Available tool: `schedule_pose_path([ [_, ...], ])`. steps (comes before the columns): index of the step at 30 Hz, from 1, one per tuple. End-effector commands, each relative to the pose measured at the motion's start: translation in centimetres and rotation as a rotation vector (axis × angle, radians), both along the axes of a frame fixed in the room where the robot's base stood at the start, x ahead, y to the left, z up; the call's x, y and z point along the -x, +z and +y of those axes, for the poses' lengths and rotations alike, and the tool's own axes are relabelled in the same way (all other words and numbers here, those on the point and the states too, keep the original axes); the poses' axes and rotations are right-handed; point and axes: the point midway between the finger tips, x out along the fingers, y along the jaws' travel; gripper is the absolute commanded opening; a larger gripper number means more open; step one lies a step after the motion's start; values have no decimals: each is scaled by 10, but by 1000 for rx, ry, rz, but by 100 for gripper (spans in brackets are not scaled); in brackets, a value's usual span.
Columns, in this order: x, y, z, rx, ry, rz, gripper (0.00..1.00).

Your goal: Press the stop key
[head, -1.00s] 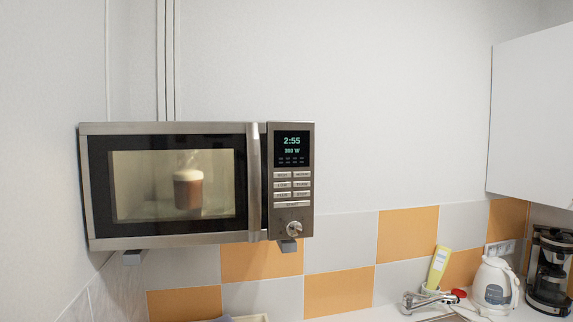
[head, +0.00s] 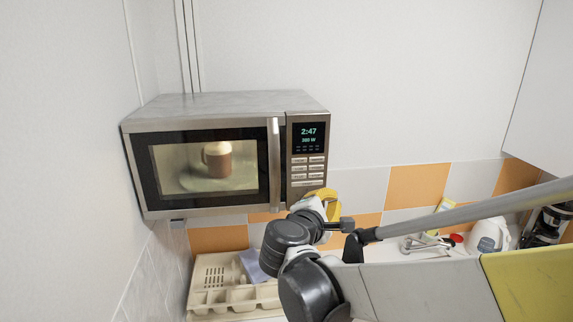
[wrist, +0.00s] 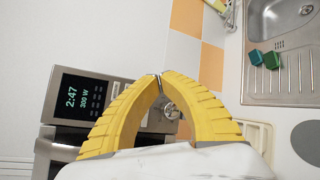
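The microwave (head: 228,107) hangs on the wall with its door shut and a mug with a pale top (head: 218,160) lit inside. Its display (head: 308,136) reads 2:47 and 300 W; the display also shows in the wrist view (wrist: 83,97), turned sideways. The keypad (head: 307,171) sits under the display; its labels are too small to read, so I cannot tell the stop key. My gripper (wrist: 160,76) has yellow ribbed fingers, tips together, with nothing between them. In the head view it is in front of the panel's lower right, hiding the knob. The wrist view shows the knob (wrist: 172,111) between the fingers.
Below stand a beige dish rack (head: 208,297), a faucet (head: 425,243), a white kettle (head: 488,236) and a coffee maker (head: 551,225). The wrist view shows a steel sink (wrist: 285,20) with green and blue sponges. A white cupboard (head: 545,100) is at right.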

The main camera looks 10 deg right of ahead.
Motion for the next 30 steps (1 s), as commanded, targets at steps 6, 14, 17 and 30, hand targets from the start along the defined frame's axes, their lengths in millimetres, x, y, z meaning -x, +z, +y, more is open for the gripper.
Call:
schedule_pose_path([
  [6,0,0,0,2,1,0,0],
  [14,-7,-1,0,1,1,0,0],
  [17,-17,-1,0,0,0,-1,0],
  [30,-75,-1,0,0,0,0,0],
])
